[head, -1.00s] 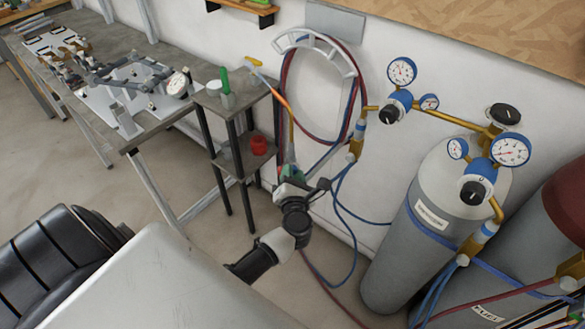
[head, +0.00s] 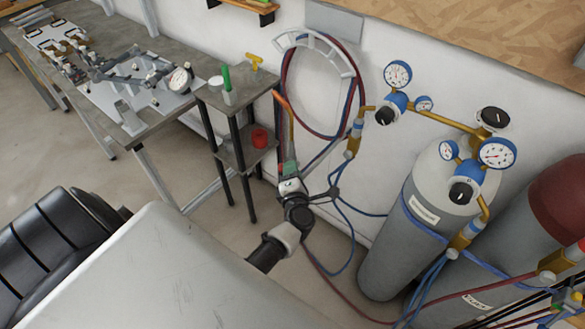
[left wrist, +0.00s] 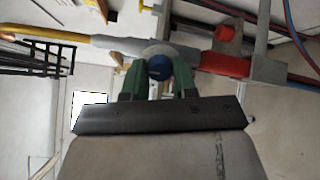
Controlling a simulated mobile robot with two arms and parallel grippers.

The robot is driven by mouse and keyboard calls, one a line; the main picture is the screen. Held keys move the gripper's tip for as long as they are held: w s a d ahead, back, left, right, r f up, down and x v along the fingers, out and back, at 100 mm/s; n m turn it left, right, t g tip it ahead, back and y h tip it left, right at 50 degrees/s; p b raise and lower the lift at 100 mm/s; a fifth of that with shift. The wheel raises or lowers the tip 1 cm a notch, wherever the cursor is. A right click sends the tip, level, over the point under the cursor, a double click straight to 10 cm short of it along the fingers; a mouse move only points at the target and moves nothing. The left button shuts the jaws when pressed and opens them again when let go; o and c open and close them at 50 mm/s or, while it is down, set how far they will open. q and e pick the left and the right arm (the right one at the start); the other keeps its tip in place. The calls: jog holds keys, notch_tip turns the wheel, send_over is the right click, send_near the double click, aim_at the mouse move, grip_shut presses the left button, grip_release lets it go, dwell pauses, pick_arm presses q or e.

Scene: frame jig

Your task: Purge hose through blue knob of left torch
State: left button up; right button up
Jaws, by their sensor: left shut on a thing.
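The torch has a brass neck with an orange tip (head: 279,98) and stands up from my left gripper (head: 288,170) in the head view. In the left wrist view the torch lies across the top, with its grey body (left wrist: 125,46) and yellow neck to the left. My left gripper (left wrist: 158,75) has green fingers shut on the blue knob (left wrist: 160,67), one on each side. A red knob (left wrist: 222,65) is further right on the torch. In the head view the fingers hide the blue knob. My right gripper is not in view.
Red and blue hoses hang on a wall bracket (head: 318,42) behind the torch. A small stand (head: 242,100) with a red cup (head: 260,138) is left of it. Grey gas cylinders (head: 400,245) with blue regulators (head: 392,106) stand to the right.

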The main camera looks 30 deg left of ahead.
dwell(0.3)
pick_arm(q)
jog(key=o, duration=0.9)
jog(key=b+v, duration=0.2)
jog(key=v, duration=0.8)
jog(key=shift+s+d+r, duration=0.1)
jog(key=shift+s+d, duration=0.15)
jog(key=shift+s, duration=0.05)
